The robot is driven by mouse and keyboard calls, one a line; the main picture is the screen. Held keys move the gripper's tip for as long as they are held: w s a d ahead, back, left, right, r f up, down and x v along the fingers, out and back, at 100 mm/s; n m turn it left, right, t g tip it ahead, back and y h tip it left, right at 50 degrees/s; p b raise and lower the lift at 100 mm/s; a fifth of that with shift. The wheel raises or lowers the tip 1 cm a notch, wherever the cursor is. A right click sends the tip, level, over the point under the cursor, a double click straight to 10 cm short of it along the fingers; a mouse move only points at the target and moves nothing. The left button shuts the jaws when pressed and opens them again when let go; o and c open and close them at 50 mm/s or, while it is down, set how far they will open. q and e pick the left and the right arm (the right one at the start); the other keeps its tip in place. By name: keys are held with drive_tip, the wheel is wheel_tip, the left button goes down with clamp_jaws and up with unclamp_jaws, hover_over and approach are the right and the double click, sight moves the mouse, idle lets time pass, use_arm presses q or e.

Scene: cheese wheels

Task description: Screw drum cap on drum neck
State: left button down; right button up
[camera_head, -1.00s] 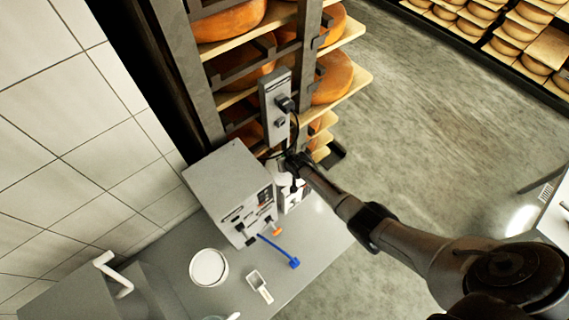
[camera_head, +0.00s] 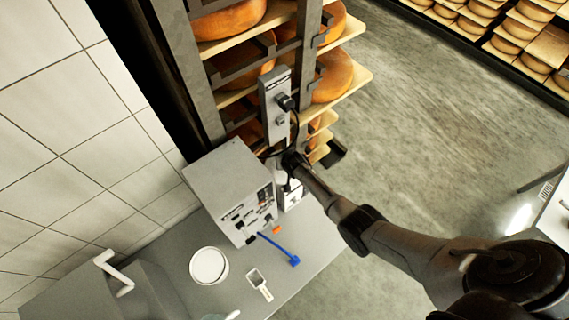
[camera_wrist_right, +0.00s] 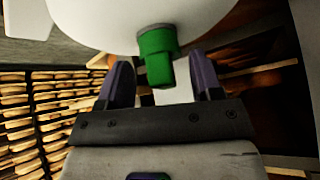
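In the right wrist view a white rounded body (camera_wrist_right: 120,22), likely the drum, fills the top of the picture. A green stepped piece (camera_wrist_right: 157,55), cap or neck fitting, sticks out from it. My right gripper (camera_wrist_right: 163,88) has its two dark fingers apart, one on each side of the green piece's lower end, with gaps visible. In the head view my right gripper (camera_head: 291,162) is over the back corner of the counter, beside a grey box. A small white object (camera_head: 292,197) partly shows below it. I cannot tell cap from neck there. My left gripper is not in view.
The grey control box (camera_head: 230,190) stands close to the left of my right gripper. A cable hangs from a wall unit (camera_head: 276,105) just above. The counter (camera_head: 290,272) holds a round white container (camera_head: 209,266), a scoop (camera_head: 260,284) and a blue tool (camera_head: 280,250). Cheese shelves stand behind.

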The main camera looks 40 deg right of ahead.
drive_tip(key=shift+o, duration=0.9)
drive_tip(key=shift+r, duration=0.15)
drive_tip(key=shift+s+a+r, duration=0.1)
drive_tip(key=shift+s+r, duration=0.05)
drive_tip(key=shift+r, duration=0.1)
drive_tip(key=p+v, duration=0.2)
drive_tip(key=v, duration=1.1)
